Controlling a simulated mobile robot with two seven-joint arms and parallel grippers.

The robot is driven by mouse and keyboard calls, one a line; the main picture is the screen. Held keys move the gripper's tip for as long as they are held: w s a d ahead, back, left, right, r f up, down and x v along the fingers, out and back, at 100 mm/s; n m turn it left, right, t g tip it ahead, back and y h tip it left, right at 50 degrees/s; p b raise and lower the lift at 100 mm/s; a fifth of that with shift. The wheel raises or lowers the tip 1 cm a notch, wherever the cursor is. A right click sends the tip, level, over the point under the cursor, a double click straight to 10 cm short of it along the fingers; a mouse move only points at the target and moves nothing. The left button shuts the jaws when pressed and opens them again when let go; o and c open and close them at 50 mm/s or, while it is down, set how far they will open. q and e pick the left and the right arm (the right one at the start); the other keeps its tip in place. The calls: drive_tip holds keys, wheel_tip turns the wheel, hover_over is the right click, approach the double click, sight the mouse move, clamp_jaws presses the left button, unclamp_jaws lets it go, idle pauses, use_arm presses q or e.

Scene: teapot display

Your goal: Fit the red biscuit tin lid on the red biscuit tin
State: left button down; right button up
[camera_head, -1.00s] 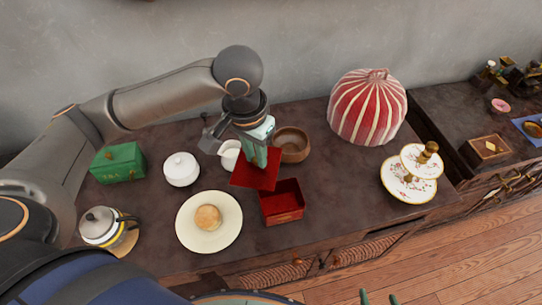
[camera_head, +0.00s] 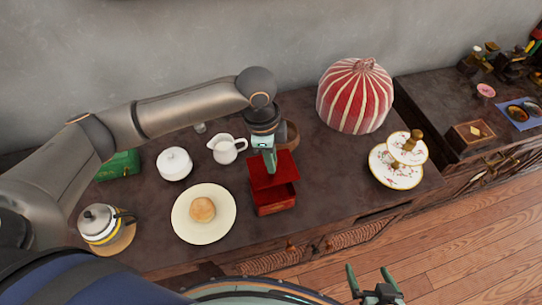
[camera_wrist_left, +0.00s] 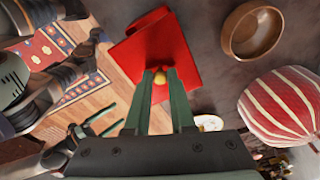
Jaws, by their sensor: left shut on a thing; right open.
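The red biscuit tin (camera_head: 273,204) stands on the dark sideboard, right of the plate. Part of its open inside shows. The red lid (camera_head: 284,167) is above the tin and toward its back, tilted and covering part of the opening. My left gripper (camera_head: 270,168) is shut on the lid's small yellow knob (camera_wrist_left: 160,82), which shows between the fingers in the left wrist view. In that view the lid (camera_wrist_left: 150,48) hides most of the tin. My right gripper (camera_head: 371,281) is open and empty, low in front of the sideboard.
A plate (camera_head: 186,225) with a bun (camera_head: 202,210) is left of the tin. A white jug (camera_head: 227,149) and a wooden bowl (camera_head: 292,134) stand behind. A striped cosy (camera_head: 355,96) and tiered stand (camera_head: 398,175) are on the right. Bare sideboard lies right of the tin.

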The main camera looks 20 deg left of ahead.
use_arm(q)
drive_tip(key=shift+f+b, duration=2.55)
drive_tip(key=shift+b, duration=0.15)
drive_tip(key=shift+f, duration=0.95)
drive_tip(key=shift+p, duration=0.55)
drive_tip(key=shift+p, duration=0.65)
drive_tip(key=shift+f, duration=0.5)
drive_tip(key=shift+p, duration=0.4)
